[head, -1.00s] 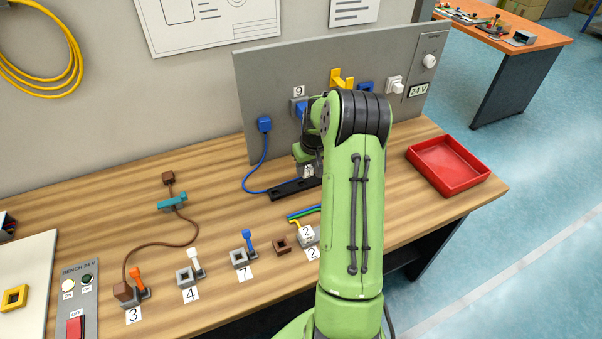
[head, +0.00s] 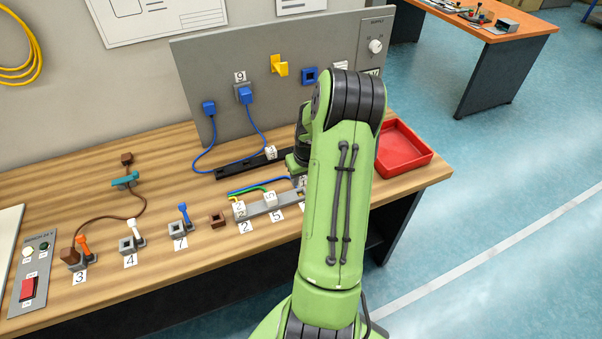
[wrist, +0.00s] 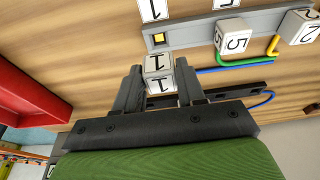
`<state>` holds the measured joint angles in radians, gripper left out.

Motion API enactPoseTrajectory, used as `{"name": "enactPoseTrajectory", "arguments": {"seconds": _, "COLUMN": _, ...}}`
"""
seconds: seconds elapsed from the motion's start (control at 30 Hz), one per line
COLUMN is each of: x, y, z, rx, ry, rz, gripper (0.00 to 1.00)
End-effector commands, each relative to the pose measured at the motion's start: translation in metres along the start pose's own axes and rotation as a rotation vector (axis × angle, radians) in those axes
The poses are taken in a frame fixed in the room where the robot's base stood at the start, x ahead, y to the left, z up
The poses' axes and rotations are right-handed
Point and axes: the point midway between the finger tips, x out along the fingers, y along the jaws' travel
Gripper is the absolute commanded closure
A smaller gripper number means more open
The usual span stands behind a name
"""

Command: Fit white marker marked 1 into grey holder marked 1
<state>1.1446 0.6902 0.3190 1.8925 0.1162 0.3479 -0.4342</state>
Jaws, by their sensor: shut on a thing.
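My gripper (wrist: 160,82) is shut on the white marker marked 1 (wrist: 158,62) in the wrist view, with one finger on each side of it. The grey holder marked 1 (wrist: 148,40) lies just beyond the marker, at the end of a grey strip. Its square opening shows yellow inside and looks empty. The label 1 (wrist: 153,9) is beside it. The marker appears apart from the opening; its height above it cannot be told. In the head view my arm hides most of the gripper and the holder.
A white marker marked 5 (wrist: 235,40) and one marked 2 (wrist: 298,26) sit along the strip. Blue, green and yellow wires run close by. A black rail (head: 238,165) lies behind, and a red tray (head: 405,150) stands to the right.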

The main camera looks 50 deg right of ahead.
Motion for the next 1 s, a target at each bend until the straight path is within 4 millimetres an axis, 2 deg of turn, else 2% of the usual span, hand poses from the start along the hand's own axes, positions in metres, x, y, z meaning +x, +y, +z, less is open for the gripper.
{"name": "enactPoseTrajectory", "arguments": {"seconds": 0.03, "x": 0.01, "y": -0.001, "z": 0.003, "rx": -0.001, "ry": 0.0, "rz": -0.001, "gripper": 0.92}}
{"name": "enactPoseTrajectory", "arguments": {"seconds": 0.13, "x": 0.019, "y": -0.001, "z": 0.005, "rx": -0.001, "ry": 0.001, "rz": -0.002, "gripper": 0.92}}
{"name": "enactPoseTrajectory", "arguments": {"seconds": 0.5, "x": 0.033, "y": 0.0, "z": 0.009, "rx": -0.001, "ry": 0.0, "rz": 0.0, "gripper": 0.92}}
{"name": "enactPoseTrajectory", "arguments": {"seconds": 1.0, "x": 0.032, "y": 0.0, "z": 0.008, "rx": -0.002, "ry": 0.001, "rz": 0.0, "gripper": 0.92}}
